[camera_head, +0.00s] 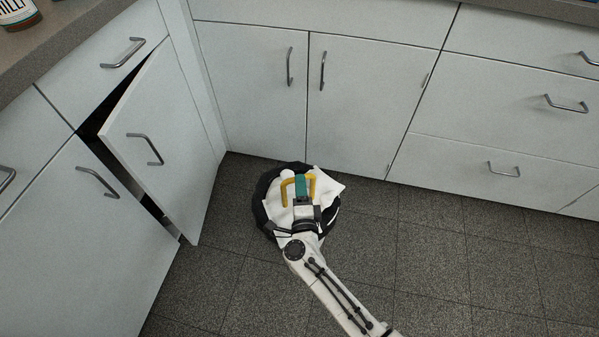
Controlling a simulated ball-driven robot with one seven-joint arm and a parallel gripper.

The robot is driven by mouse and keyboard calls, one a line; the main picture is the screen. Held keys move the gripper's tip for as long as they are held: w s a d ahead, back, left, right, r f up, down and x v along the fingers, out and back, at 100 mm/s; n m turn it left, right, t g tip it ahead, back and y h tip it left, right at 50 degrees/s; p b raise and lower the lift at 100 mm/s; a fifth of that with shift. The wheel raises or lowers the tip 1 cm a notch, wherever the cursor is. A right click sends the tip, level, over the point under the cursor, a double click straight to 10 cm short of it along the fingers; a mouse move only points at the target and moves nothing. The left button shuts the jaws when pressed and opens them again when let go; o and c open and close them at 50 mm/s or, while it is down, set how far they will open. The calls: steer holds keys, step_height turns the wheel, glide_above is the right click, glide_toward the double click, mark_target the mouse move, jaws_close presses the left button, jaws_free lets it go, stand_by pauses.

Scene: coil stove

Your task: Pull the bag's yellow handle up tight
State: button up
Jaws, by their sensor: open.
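The bag (262,213) is black and round with white stuff showing in its top, and it stands on the floor by the lower cabinets. Its yellow handle (285,193) is an arch over the white contents. My gripper (301,186) is over the bag, right at the handle, with a teal part showing between the two sides of the arch. It is open. My arm comes in from the lower right and hides part of the bag. I cannot tell whether the fingers touch the handle.
A cabinet door (165,140) stands ajar at the left. White cabinets with closed doors (255,90) and drawers (490,165) line the back and right. The tiled floor (450,270) is clear at the right. A bottle (17,14) stands on the counter at the top left.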

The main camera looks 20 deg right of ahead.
steer(key=p+v, duration=0.1)
steer(key=v, duration=0.4)
stand_by(0.5)
